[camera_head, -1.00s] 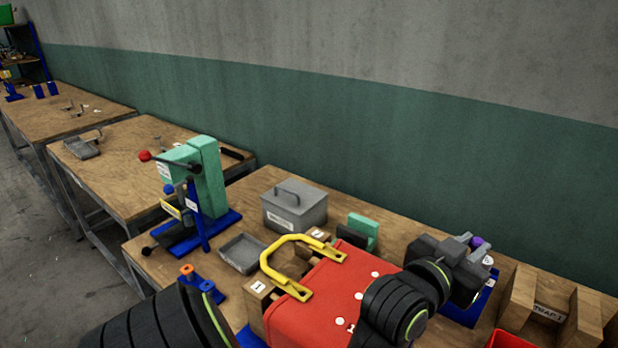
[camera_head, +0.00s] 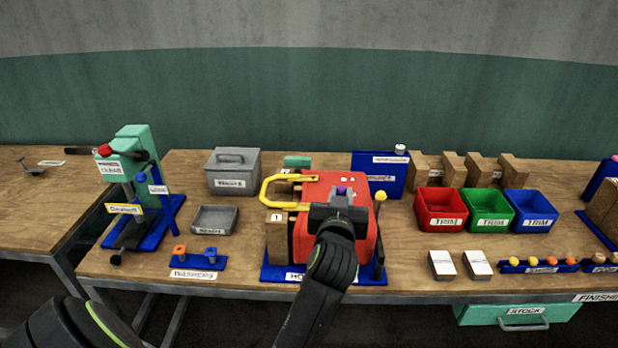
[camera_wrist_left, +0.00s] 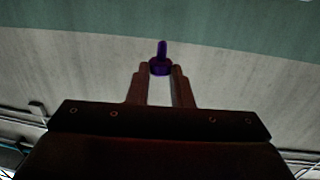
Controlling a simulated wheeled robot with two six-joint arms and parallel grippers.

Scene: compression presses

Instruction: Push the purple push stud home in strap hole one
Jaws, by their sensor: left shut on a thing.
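The purple push stud (camera_wrist_left: 161,58) is held between the fingertips of my left gripper (camera_wrist_left: 160,75) in the left wrist view, its thin end pointing away from the fingers. In the head view the gripper (camera_head: 340,207) is over the red block (camera_head: 312,195), with a bit of purple at its far side. The red block sits on a blue base with a yellow handle (camera_head: 268,190) at its left. Small white spots (camera_head: 348,178) show on its top; my gripper and arm hide part of it. I cannot tell which is strap hole one. My right gripper is out of view.
A yellow-topped post (camera_head: 381,197) stands close to the right of my gripper. A blue stand (camera_head: 368,165) is behind. Red (camera_head: 441,224), green (camera_head: 488,225) and blue (camera_head: 530,226) bins lie to the right. A green press (camera_head: 140,165) stands left.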

